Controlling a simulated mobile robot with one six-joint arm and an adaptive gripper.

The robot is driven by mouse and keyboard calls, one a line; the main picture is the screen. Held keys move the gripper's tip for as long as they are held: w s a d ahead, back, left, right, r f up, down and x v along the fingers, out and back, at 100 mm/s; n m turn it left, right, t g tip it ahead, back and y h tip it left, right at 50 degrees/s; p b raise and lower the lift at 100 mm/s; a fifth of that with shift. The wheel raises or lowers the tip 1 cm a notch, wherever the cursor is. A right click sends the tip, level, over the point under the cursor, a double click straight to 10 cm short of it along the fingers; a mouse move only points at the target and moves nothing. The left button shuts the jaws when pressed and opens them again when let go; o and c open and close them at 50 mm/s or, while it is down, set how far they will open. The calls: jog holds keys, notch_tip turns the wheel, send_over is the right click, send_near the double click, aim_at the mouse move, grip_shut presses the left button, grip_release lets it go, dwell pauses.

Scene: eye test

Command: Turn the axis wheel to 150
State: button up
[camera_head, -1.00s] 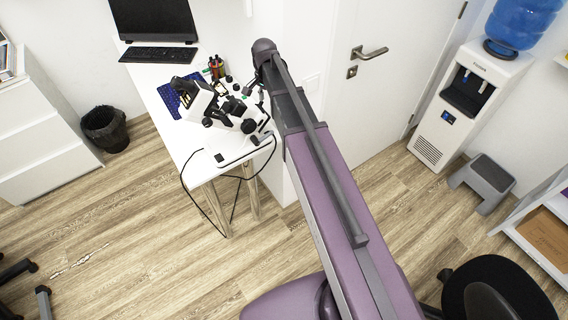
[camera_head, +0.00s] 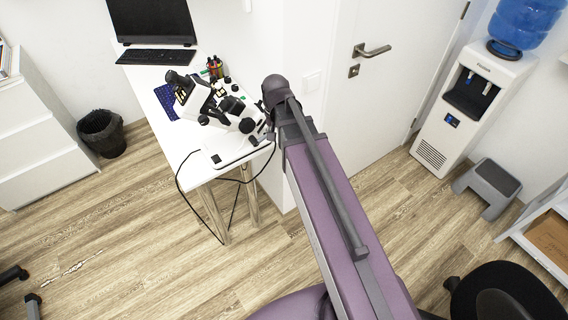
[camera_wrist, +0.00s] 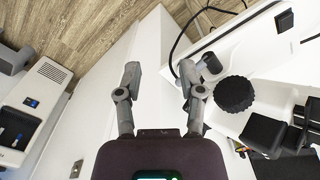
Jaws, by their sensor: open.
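A white and black eye-test instrument (camera_head: 213,108) stands on the white desk (camera_head: 200,173). In the wrist view, its white body (camera_wrist: 268,88) carries a black ribbed wheel (camera_wrist: 235,93). I cannot tell whether this is the axis wheel, and no scale or number is readable. My gripper (camera_wrist: 160,74) is open and empty, with its two grey fingers spread. In the wrist view the ribbed wheel lies just right of the right finger. A small grey-ended black knob (camera_wrist: 208,65) overlaps that fingertip in the picture; contact cannot be told. In the head view my arm mostly hides the gripper.
Cables (camera_head: 188,205) hang from the desk's front edge. The door (camera_head: 385,70) and water dispenser (camera_head: 470,105) are to the right. Floor in front of the desk is clear.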

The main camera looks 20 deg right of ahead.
jog(key=s+f+n+b, duration=0.3)
jog(key=s, duration=0.5)
jog(key=shift+f+n, duration=0.35)
jog(key=shift+n, duration=0.05)
jog(key=shift+w, duration=0.1)
notch_tip(320, 180, up, 14)
jog(key=m+p, duration=1.2)
jog(key=p, duration=0.2)
send_over(260, 103)
jog(key=shift+w+d+r+m, duration=0.15)
jog(key=shift+w+r+m, duration=0.1)
jog(key=shift+w+m, duration=0.15)
jog(key=shift+f, duration=0.15)
notch_tip(260, 103, down, 14)
jog(key=b, duration=1.3)
jog(key=shift+r+b, duration=0.25)
jog(key=shift+b, duration=0.05)
